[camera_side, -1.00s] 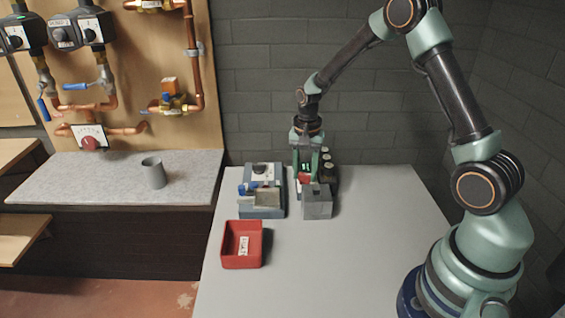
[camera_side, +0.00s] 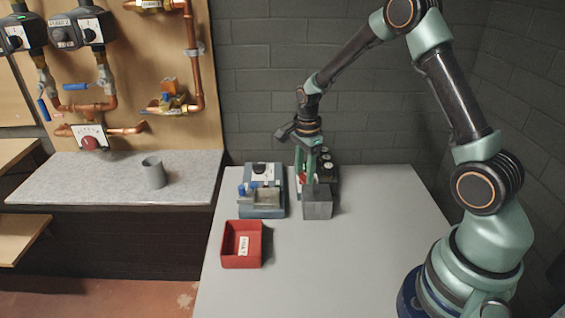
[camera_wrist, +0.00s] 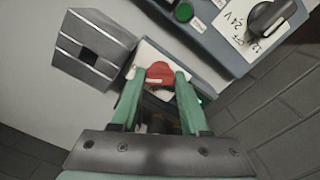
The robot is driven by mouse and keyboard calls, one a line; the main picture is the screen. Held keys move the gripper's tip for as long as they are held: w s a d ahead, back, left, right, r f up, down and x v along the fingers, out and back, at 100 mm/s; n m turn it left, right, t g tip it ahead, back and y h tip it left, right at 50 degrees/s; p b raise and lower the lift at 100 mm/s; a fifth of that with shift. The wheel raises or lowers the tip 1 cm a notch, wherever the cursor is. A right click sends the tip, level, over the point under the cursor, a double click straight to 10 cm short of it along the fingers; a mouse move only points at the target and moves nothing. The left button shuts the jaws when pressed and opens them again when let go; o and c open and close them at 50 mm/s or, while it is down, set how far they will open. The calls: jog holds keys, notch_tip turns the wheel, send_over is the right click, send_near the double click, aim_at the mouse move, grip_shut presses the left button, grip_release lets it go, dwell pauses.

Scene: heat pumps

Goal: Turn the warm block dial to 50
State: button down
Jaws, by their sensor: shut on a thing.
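The warm block (camera_side: 318,204) is a grey metal block on the table. In the wrist view the grey block (camera_wrist: 92,48) is at upper left, with a dark square opening in its face. A red dial (camera_wrist: 160,72) with a pale mark sits on a white panel beside the block. My gripper (camera_wrist: 160,82) points down, its two green fingers shut on the red dial, one on each side. In the side view my gripper (camera_side: 306,172) stands just behind the block and largely hides the dial. The dial's scale figures are mostly hidden, so I cannot read its setting.
A blue unit (camera_side: 249,211) with a white plate stands just left of the block. Its black knob (camera_wrist: 272,16) and a green button (camera_wrist: 184,12) show in the wrist view. Dark round items (camera_side: 328,168) stand behind. A red tray (camera_side: 242,261) lies in front; the table's right is clear.

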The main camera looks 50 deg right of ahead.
aim_at(305, 175)
jog(key=shift+m, duration=0.3)
jog(key=shift+c, duration=2)
grip_release()
notch_tip(305, 175, up, 12)
jog(key=shift+r, duration=0.15)
jog(key=s+a+r+n+t, duration=0.2)
jog(key=s+a+r+n, duration=0.2)
jog(key=s+n, duration=0.3)
jog(key=s+a+r+n+t, duration=0.3)
jog(key=s+a+n, duration=0.3)
jog(key=n, duration=0.8)
jog(key=shift+s+r+t, duration=0.3)
jog(key=shift+s+r, duration=0.45)
jog(key=shift+r, duration=0.05)
